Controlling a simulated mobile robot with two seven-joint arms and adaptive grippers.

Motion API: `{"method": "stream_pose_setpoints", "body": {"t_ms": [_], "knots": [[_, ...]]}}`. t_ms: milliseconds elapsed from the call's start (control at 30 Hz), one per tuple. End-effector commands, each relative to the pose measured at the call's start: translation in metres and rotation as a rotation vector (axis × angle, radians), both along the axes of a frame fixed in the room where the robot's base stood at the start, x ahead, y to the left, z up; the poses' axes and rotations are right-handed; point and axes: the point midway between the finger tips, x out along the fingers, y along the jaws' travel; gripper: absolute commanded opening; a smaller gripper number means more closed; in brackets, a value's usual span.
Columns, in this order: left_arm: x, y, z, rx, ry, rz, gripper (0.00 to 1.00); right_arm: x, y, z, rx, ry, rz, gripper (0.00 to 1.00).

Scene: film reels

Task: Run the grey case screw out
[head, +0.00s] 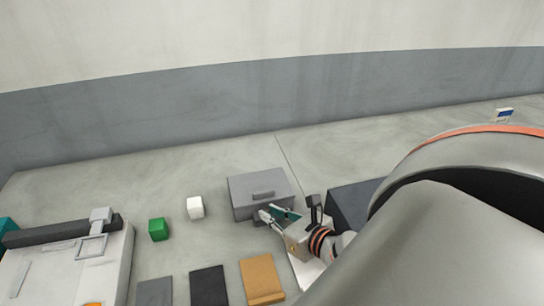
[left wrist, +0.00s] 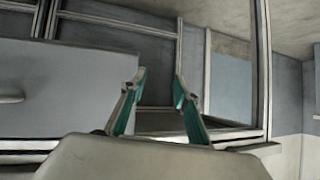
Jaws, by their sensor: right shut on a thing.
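The grey case (head: 250,186) is a box with a raised handle-like bar on its lid, on the worktop in the middle of the head view. My right gripper (head: 272,214) is at the case's near right side, its fingers close against it. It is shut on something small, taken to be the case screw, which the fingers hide. My left gripper (left wrist: 158,95) shows only in the left wrist view. Its teal fingers are apart with nothing between them, away from the case.
A green cube (head: 158,230) and a white cube (head: 194,207) stand left of the case. Grey (head: 155,291), black (head: 208,286) and orange-brown (head: 262,276) slabs lie in front. A pale machine (head: 60,275) is at far left. A dark box (head: 350,198) stands right, partly behind my arm.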

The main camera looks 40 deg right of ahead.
Motion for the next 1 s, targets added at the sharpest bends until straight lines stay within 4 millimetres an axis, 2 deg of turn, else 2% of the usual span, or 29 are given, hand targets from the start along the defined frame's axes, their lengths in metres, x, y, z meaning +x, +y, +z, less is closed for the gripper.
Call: {"method": "stream_pose_setpoints", "body": {"t_ms": [167,200,267,667,1000], "knots": [[0.000,0.000,0.000,0.000,0.000,0.000,0.31,0.000,0.000,-0.001,0.001,0.003,-0.001,0.00],[0.000,0.000,0.000,0.000,0.000,0.000,0.31,0.000,0.000,-0.001,0.001,0.002,-0.001,0.17],[0.000,0.000,0.000,0.001,0.000,-0.001,0.31,0.000,0.000,-0.001,0.001,0.002,-0.001,0.31],[0.001,0.000,0.007,0.000,-0.002,-0.001,0.31,0.000,0.000,0.006,-0.001,-0.002,-0.002,0.31],[-0.001,0.000,0.047,-0.001,0.000,0.000,0.31,0.000,0.000,0.045,-0.001,0.004,-0.001,0.31]]}}
